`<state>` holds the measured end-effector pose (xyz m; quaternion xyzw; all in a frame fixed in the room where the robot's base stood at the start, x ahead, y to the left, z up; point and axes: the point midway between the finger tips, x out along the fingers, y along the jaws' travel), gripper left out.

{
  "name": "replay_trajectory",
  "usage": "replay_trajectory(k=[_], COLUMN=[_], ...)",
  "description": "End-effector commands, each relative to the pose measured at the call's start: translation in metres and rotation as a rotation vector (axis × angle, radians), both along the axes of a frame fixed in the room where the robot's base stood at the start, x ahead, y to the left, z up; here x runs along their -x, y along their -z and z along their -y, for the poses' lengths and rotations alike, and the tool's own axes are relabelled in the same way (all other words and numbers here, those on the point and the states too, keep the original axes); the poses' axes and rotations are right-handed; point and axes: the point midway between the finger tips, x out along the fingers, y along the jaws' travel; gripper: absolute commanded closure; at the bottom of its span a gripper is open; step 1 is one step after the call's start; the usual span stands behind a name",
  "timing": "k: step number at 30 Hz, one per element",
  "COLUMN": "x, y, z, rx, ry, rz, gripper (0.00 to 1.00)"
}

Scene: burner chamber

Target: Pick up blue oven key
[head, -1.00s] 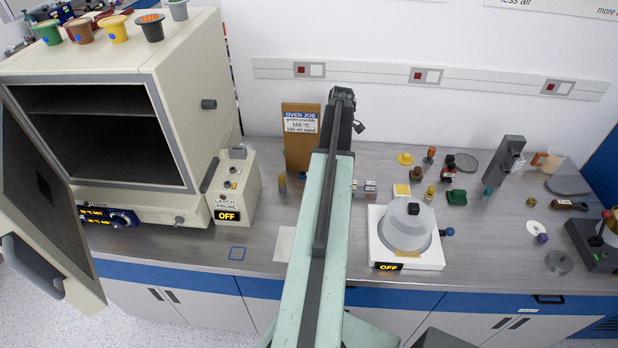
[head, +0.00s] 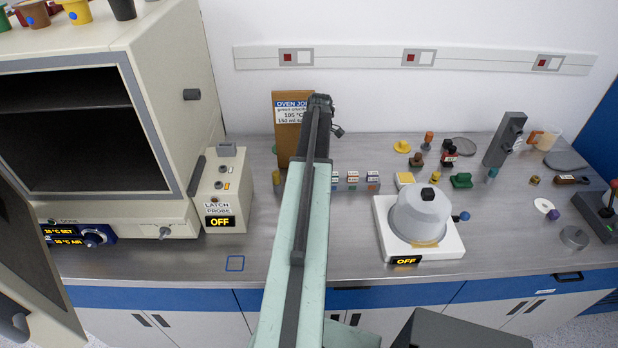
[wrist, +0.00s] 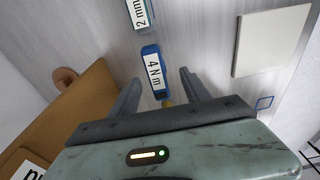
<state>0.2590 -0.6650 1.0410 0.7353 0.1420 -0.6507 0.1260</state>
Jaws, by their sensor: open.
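In the wrist view a blue piece with a white "4 N m" label (wrist: 154,72) lies between my gripper's fingers, toward their tips; I take it as the blue oven key. My gripper (wrist: 159,79) is open, one finger on each side of it, and I see no contact. How high the fingers are above it I cannot tell. A small yellow end shows just below it, partly hidden by the gripper body. A piece labelled "2 mm" (wrist: 139,14) sits just beyond it. In the head view my arm hides the gripper and the blue piece.
The brown job board (head: 283,140) stands close beside the gripper. The oven (head: 165,110) has its door open at left, with the latch probe box (head: 232,195) beside it. Several small labelled blocks (head: 353,180) and a white heater with a dome (head: 420,218) stand right of my arm.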

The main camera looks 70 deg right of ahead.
Motion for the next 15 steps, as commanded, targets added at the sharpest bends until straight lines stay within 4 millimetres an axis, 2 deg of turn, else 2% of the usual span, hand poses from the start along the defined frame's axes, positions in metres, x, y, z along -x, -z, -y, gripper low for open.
replay_trajectory(k=[1, 5, 8, 15], x=[0.0, 0.001, 0.001, -0.006], y=[0.013, 0.012, 0.02, 0.061], z=[0.0, 0.001, 0.002, 0.003], rx=[0.0, 0.0, 0.0, 0.0], ry=[0.002, 0.004, 0.005, 0.006], rz=[0.0, 0.0, 0.0, 0.0], gripper=[0.45, 0.45, 0.45, 0.45])
